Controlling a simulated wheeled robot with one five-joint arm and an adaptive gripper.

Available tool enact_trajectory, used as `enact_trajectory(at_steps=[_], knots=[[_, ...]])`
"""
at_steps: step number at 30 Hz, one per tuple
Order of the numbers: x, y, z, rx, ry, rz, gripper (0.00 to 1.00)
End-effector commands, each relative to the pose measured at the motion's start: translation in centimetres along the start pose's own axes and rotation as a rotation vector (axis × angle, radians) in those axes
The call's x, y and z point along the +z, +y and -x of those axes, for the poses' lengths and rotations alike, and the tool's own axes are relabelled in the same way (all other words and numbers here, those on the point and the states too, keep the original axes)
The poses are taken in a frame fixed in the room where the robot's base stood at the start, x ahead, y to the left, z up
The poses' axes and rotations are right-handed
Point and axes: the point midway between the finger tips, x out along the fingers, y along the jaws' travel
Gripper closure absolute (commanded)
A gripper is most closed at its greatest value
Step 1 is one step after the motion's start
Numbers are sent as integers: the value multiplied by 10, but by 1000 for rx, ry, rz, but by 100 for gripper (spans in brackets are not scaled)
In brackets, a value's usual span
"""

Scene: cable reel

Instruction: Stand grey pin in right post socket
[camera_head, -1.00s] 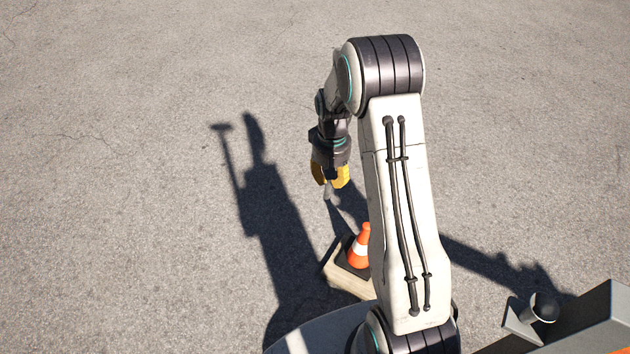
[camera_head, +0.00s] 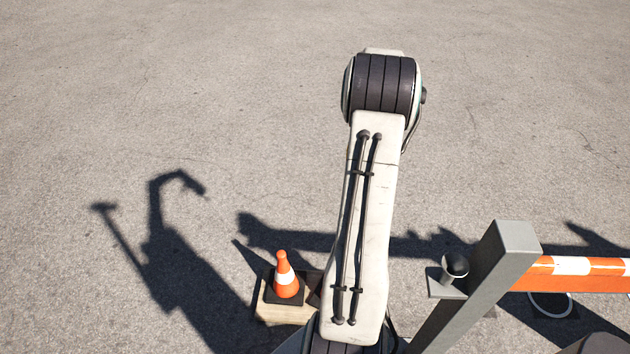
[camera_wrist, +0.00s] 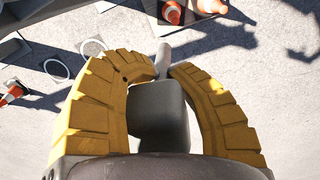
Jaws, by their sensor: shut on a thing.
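The grey pin (camera_wrist: 163,60) shows in the wrist view, sticking out beyond the yellow fingertips of my gripper (camera_wrist: 166,72). The fingers are closed around it, and its lower part is hard to tell from the grey block between them. In the head view my gripper and the pin are hidden behind my arm. A grey post (camera_head: 488,280) stands at the lower right of the head view. A dark cup-shaped socket (camera_head: 455,265) sits on a small bracket on its left side. I cannot tell whether this is the right post.
An orange-white barrier bar (camera_head: 580,266) runs right from the post. An orange cone (camera_head: 285,276) stands on a pale block (camera_head: 280,314) left of my arm. A white ring (camera_head: 551,308) lies under the bar. Another cone (camera_wrist: 12,93) shows at the wrist view's left. The far ground is clear.

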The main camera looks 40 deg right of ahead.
Motion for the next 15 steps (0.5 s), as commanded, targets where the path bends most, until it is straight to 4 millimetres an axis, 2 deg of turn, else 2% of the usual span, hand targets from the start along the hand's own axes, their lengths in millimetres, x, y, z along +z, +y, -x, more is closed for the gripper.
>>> enact_trajectory(at_steps=[1, 8, 15], knots=[[-2, 24, 6, 0, 5, -52, 100], [8, 121, 32, 1, 5, -258, 100], [43, 212, 61, 1, 6, -446, 100]])
